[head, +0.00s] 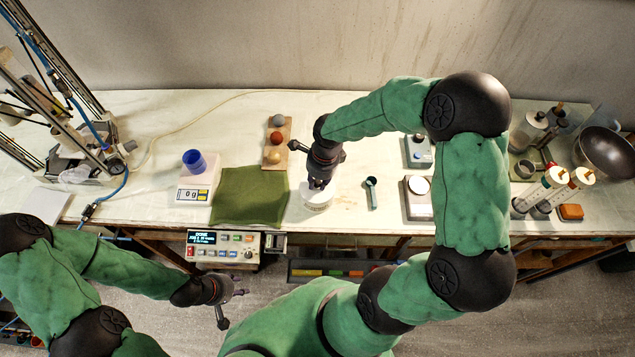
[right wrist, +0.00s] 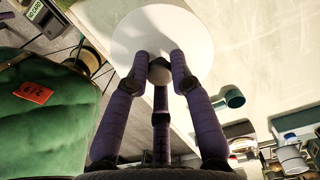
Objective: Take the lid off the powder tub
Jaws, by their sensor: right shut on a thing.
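The powder tub (head: 317,207) is a small white round tub at the front of the table, right of the green cloth, partly covered by my right gripper. My right gripper (head: 318,185) points down over it. In the right wrist view its fingers (right wrist: 160,75) are shut around the grey knob of the lid (right wrist: 135,32), a flat white disc. The disc hides the tub in that view, and I cannot tell whether the lid rests on the tub or is raised. My left gripper (head: 240,292) is off the table's front edge, empty; its finger opening is unclear.
A green scoop (head: 371,192) lies right of the tub. A green cloth (head: 248,195), a scale (head: 193,192) with a blue cup (head: 194,161), and a wooden board (head: 277,145) with balls are on the left. Balances and bottles stand right. Some bare tabletop surrounds the scoop.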

